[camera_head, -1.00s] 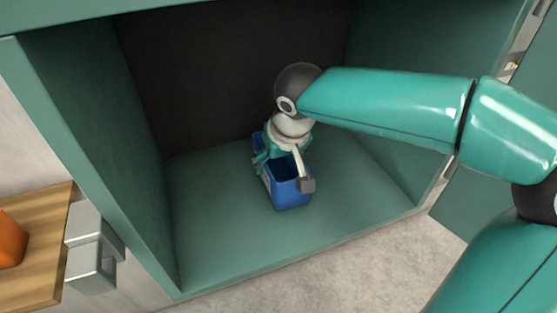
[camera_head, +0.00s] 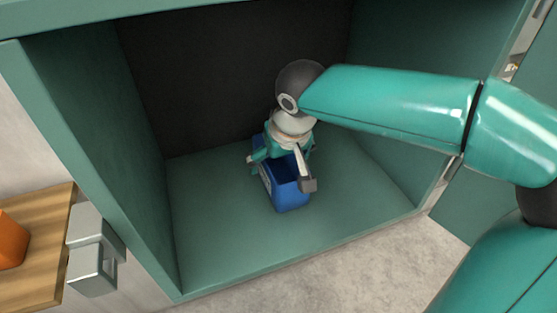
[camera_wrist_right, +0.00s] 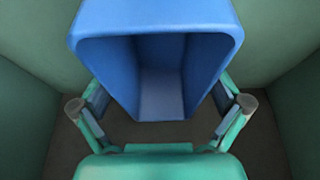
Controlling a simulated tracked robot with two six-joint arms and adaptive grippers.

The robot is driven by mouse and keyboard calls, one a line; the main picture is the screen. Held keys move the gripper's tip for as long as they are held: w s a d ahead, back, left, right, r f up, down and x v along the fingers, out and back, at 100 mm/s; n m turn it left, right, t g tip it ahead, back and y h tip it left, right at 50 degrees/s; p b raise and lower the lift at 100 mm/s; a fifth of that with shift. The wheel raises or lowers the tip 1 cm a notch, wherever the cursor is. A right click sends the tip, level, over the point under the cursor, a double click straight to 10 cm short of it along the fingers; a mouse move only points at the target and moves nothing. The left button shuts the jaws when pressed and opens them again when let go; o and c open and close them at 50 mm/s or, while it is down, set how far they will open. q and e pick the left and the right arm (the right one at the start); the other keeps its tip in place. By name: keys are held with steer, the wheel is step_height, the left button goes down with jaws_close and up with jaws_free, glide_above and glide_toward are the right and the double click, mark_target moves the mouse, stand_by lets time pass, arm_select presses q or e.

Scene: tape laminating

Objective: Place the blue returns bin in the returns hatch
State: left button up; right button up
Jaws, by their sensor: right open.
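The blue returns bin (camera_head: 291,194) stands upright on the floor of the green returns hatch (camera_head: 225,240), near the middle of the opening. My right gripper (camera_head: 281,170) reaches into the hatch from the right and sits over the bin, its fingers spread to either side. In the right wrist view the bin (camera_wrist_right: 160,20) fills the upper middle with its open, empty inside facing the camera. The right gripper's fingers (camera_wrist_right: 160,112) are open around the bin's near end. Whether the finger pads touch its walls is hard to tell. My left gripper is not in view.
The hatch has a green left side wall (camera_head: 95,130), a dark back wall (camera_head: 230,70) and a front lip. A wooden shelf (camera_head: 35,260) with an orange object (camera_head: 10,243) and a grey metal bracket (camera_head: 93,260) are outside at left. Hatch floor around the bin is clear.

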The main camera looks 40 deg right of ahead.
steer(key=v, duration=0.6)
steer(key=shift+s+r+p, duration=0.25)
steer(key=shift+r+p, duration=0.05)
steer(key=shift+p, duration=0.1)
